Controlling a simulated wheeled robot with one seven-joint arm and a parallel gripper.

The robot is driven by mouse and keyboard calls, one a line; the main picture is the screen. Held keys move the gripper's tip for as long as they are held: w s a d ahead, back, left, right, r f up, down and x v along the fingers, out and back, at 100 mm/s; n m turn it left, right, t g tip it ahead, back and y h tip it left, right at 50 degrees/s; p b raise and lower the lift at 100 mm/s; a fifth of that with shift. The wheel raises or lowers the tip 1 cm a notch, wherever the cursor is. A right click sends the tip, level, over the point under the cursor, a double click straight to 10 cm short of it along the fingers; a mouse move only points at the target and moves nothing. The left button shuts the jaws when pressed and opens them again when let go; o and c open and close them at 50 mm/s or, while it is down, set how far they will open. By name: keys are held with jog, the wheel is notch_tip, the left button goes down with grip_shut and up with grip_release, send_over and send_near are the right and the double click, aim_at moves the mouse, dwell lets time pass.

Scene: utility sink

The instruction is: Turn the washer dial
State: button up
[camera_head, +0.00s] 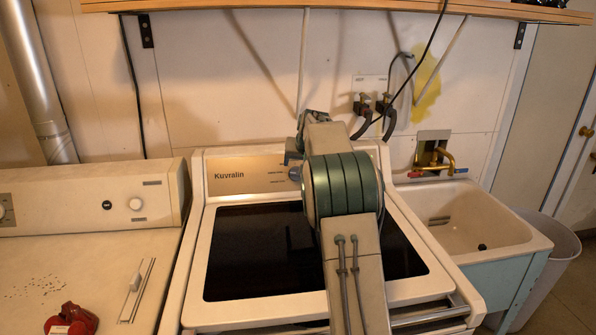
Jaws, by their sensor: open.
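The white washer (198,262) marked "Kuvralin" stands in the middle, with a dark glass lid (250,255) and an upright control panel (235,182) at its back. A small bluish round dial (295,173) shows on the panel just left of my arm. My gripper (293,158) is at the panel, close above this dial, and is mostly hidden by my own wrist. The jaws are open. I cannot tell whether a finger touches the dial. My arm covers the panel's middle and part of its right side.
A second white machine (85,255) stands at left, with knobs on its panel and a red object (70,320) on top. A utility sink (470,215) with a brass faucet (437,158) stands at right. Hoses (390,115) hang behind the washer. A wooden shelf (350,5) spans above.

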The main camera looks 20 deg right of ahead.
jog(key=v, duration=0.8)
jog(key=shift+b, duration=0.4)
jog(key=shift+a, duration=0.1)
